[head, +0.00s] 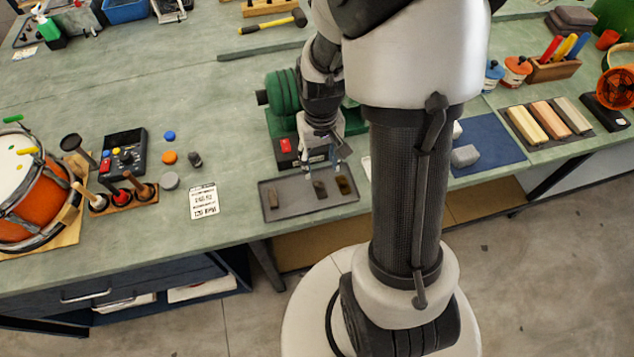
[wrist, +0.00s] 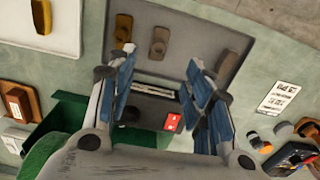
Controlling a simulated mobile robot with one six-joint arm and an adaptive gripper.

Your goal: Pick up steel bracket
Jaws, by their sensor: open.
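A shallow grey tray (head: 300,207) lies near the bench's front edge with three small pieces on it. A grey piece (head: 272,198), which looks most like the steel bracket, lies at its left; it shows at the right in the wrist view (wrist: 228,63). A darker stepped piece (head: 320,188) lies in the middle, also in the wrist view (wrist: 159,42). A brownish piece (head: 343,185) lies at the right, also in the wrist view (wrist: 123,28). My gripper (head: 321,170) is open and empty above the tray, its blue-padded fingers (wrist: 160,62) pointing toward the middle piece.
A green machine (head: 284,105) with a red switch (head: 285,145) stands just behind the tray. A printed white card (head: 204,201) and several small knobs lie to the left. A drum (head: 30,190) stands far left. A blue mat (head: 490,135) lies right.

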